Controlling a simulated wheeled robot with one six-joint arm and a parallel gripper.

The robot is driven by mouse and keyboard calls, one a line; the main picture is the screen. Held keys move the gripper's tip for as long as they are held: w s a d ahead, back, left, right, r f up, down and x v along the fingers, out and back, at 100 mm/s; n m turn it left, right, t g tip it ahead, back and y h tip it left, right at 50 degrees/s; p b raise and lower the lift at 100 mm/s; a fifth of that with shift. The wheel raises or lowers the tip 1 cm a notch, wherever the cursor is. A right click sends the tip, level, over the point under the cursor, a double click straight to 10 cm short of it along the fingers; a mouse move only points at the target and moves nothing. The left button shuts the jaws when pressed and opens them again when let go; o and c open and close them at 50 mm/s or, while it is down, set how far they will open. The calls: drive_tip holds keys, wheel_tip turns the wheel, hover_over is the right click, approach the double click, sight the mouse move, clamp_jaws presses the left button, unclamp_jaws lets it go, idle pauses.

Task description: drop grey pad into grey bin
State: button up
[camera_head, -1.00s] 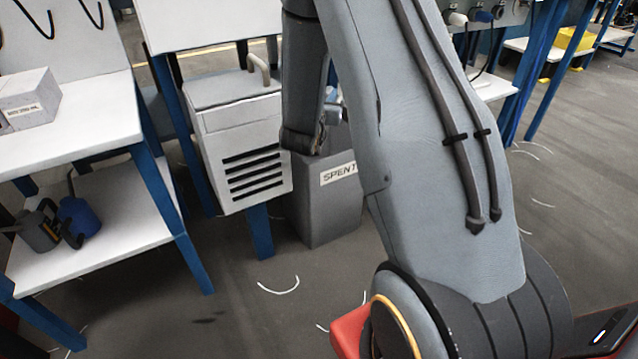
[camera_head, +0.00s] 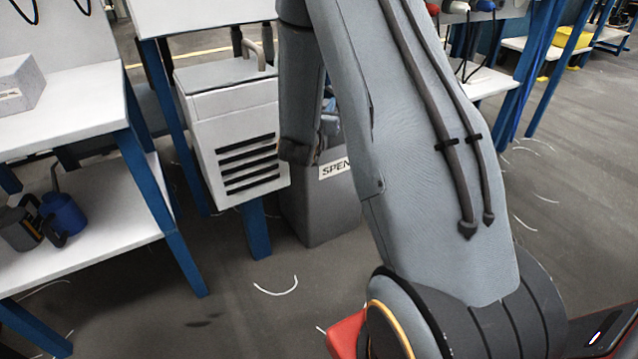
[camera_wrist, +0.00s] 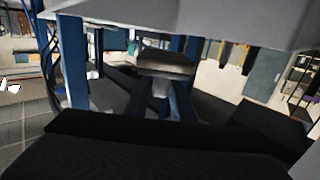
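The grey bin (camera_head: 318,207) stands on the floor behind my arm in the head view. It is a dark grey box with a white label reading "SPEN", the rest cut off by my arm. Its top opening is mostly hidden by my arm. My gripper and its fingertips are hidden in the head view. I cannot make out its fingers for sure in the wrist view. I cannot identify the grey pad in either view. Large dark surfaces fill the bottom of the wrist view, and I cannot tell what they are.
A white vented cabinet (camera_head: 236,135) stands directly left of the bin. The floor in front of the bin is clear.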

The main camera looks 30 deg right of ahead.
drive_tip(key=o, duration=0.3)
wheel_tip(320, 180, up, 10)
drive_tip(key=p, duration=0.5)
idle(0.4)
